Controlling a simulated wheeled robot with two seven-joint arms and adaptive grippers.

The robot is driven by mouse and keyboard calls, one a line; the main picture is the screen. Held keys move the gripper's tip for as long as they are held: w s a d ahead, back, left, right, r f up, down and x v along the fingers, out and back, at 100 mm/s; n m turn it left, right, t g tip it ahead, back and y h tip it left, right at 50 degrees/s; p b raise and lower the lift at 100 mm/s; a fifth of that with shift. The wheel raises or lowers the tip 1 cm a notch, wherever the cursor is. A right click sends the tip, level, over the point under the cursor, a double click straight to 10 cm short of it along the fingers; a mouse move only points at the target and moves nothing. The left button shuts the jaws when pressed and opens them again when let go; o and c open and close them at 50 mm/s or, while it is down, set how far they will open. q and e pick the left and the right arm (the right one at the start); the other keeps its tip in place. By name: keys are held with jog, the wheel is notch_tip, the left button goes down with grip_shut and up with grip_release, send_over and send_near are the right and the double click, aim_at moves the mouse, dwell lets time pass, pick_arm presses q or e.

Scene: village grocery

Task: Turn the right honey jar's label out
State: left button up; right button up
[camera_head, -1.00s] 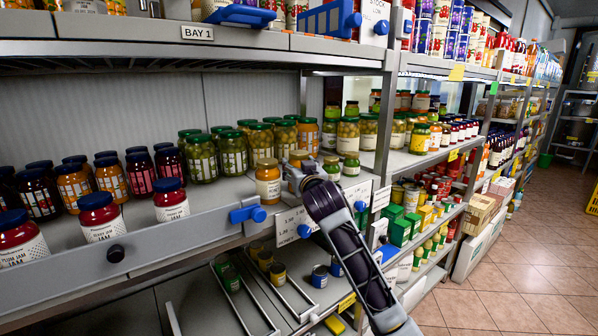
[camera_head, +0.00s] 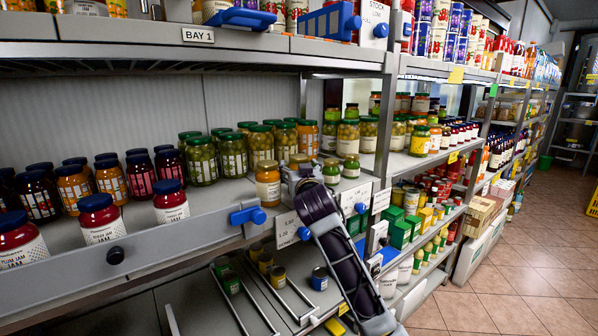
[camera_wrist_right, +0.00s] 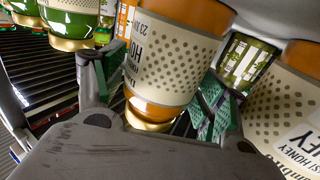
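Two honey jars with gold lids stand at the shelf's front edge. The left honey jar (camera_head: 267,185) shows fully in the head view, and at the right of the wrist view (camera_wrist_right: 287,110) with part of its label. The right honey jar (camera_head: 299,158) is mostly hidden behind my right gripper (camera_head: 303,177) in the head view. In the wrist view, upside down, this jar (camera_wrist_right: 165,75) stands between the two fingers of my right gripper (camera_wrist_right: 160,100). Its dotted side faces me and its lettering is off to the left. The fingers look open, close beside the glass. My left gripper is out of view.
A pickle jar (camera_head: 331,171) stands close right of the honey jars, with more green jars (camera_head: 202,160) behind. Plum jam jars (camera_head: 101,220) stand at left. A blue clip (camera_head: 248,215) and price cards (camera_head: 288,228) line the shelf edge. The aisle floor (camera_head: 530,260) is clear.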

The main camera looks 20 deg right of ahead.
jog(key=shift+o, duration=0.6)
jog(key=shift+f, duration=0.2)
jog(key=shift+s, duration=0.1)
jog(key=s+a, duration=0.1)
jog(key=s, duration=1)
jog(key=shift+s+a, duration=0.3)
jog(key=shift+s, duration=0.05)
